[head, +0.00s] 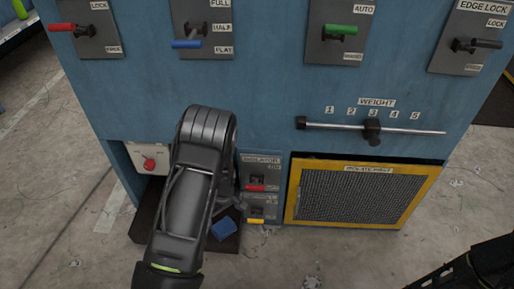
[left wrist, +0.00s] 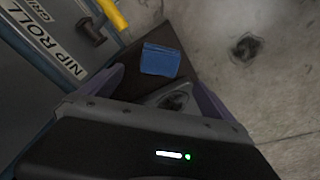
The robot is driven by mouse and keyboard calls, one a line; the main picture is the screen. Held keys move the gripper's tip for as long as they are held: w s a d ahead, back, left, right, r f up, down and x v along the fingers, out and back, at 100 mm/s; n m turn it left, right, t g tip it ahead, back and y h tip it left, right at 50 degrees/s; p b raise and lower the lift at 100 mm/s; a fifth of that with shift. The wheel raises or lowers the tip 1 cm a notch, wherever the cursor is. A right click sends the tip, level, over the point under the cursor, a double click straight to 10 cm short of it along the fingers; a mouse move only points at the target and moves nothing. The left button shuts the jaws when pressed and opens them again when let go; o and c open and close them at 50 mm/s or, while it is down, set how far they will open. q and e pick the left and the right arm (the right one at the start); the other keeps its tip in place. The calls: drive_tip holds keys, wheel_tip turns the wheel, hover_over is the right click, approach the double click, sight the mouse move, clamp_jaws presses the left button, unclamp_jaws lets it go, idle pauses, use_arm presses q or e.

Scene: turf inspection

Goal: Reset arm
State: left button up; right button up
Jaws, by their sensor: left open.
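My left arm (head: 190,190) reaches in from the bottom left, in front of the blue machine. My left gripper (head: 232,205) is low down by the machine's front, partly hidden behind my own arm. In the left wrist view its two fingers are apart (left wrist: 160,88), with nothing held between them.
A red knob (head: 149,164) is left of my arm. A yellow-framed mesh panel (head: 290,190) is to the right. Several levers line the machine top. Concrete floor (head: 60,220) is open in front.

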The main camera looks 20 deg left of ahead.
use_arm(q)
drive_tip(key=s+d+m+h, duration=0.2)
drive_tip(key=s+d+m, duration=0.3)
drive_tip(key=d, duration=0.4)
drive_tip(key=s+d+m+h, duration=0.1)
drive_tip(key=s+d+m, duration=0.1)
drive_tip(key=s+d, duration=0.6)
drive_tip(key=s+d+m+h, duration=0.2)
drive_tip(key=s+d+m, duration=0.25)
drive_tip(key=d, duration=0.55)
wheel_tip(320, 180, up, 34)
drive_tip(key=s+d+p, duration=0.1)
drive_tip(key=s+p, duration=0.1)
drive_tip(key=p, duration=3.1)
drive_tip(key=shift+s+d+f, duration=0.15)
drive_tip(key=shift+s+f, duration=0.05)
drive_tip(key=shift+s, duration=0.1)
use_arm(e)
wheel_tip(320, 180, up, 33)
drive_tip(key=s+a, duration=0.1)
drive_tip(key=s, duration=0.1)
drive_tip(key=shift+s+a+r+g, duration=0.2)
drive_tip(key=shift+s+a+g, duration=0.1)
drive_tip(key=shift+a, duration=0.1)
use_arm(q)
drive_tip(key=shift+n, duration=0.25)
